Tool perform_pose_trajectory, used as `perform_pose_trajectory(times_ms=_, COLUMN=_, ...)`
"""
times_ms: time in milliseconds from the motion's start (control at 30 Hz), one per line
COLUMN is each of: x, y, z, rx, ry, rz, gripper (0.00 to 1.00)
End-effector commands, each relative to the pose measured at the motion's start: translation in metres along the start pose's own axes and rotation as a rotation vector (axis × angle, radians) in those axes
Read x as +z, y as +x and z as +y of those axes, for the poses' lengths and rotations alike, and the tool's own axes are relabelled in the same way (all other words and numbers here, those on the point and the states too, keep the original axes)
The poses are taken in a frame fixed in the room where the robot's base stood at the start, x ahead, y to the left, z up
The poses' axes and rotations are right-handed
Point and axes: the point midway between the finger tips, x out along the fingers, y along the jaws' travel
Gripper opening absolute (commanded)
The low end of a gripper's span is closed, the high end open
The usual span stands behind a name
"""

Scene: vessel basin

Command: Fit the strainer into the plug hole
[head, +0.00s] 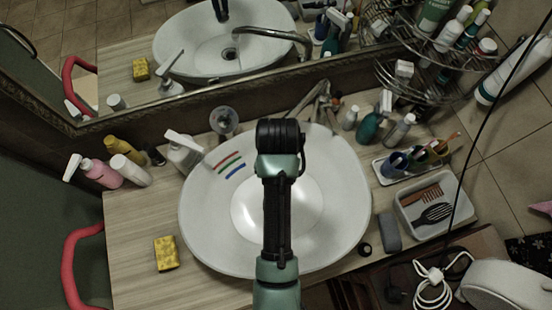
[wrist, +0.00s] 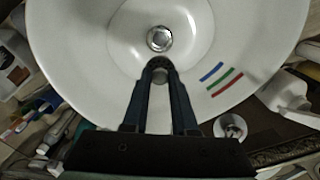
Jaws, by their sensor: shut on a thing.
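The white basin (head: 340,190) sits in the wooden counter, and my arm covers its middle in the head view. In the wrist view the plug hole (wrist: 159,39) shows as a round metal ring at the basin's bottom. My gripper (wrist: 159,66) is above the basin, its fingertips just below the plug hole in the picture. It is shut on a small grey round piece, seemingly the strainer (wrist: 160,76), mostly hidden between the fingers. The strainer looks apart from the hole; its height above the basin is hard to tell.
Red, green and blue stripes (wrist: 220,80) mark the basin wall. The tap (head: 312,95) stands at the back. A tray with a comb (head: 425,196) is right. A mirror is behind.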

Motion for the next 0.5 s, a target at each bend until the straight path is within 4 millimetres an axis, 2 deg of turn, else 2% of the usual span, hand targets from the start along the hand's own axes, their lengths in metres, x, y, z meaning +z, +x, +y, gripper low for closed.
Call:
perform_pose_trajectory(times_ms=33, x=0.002, y=-0.020, z=0.001, rx=0.001, ry=0.019, rz=-0.003, gripper=0.00)
perform_pose_trajectory(times_ms=200, x=0.004, y=-0.034, z=0.001, rx=0.001, ry=0.066, rz=-0.001, gripper=0.00)
perform_pose_trajectory(times_ms=367, x=0.005, y=-0.035, z=0.001, rx=0.000, ry=0.084, rz=-0.002, gripper=0.00)
perform_pose_trajectory(times_ms=500, x=0.005, y=-0.026, z=0.001, rx=0.001, ry=0.086, rz=-0.002, gripper=0.00)
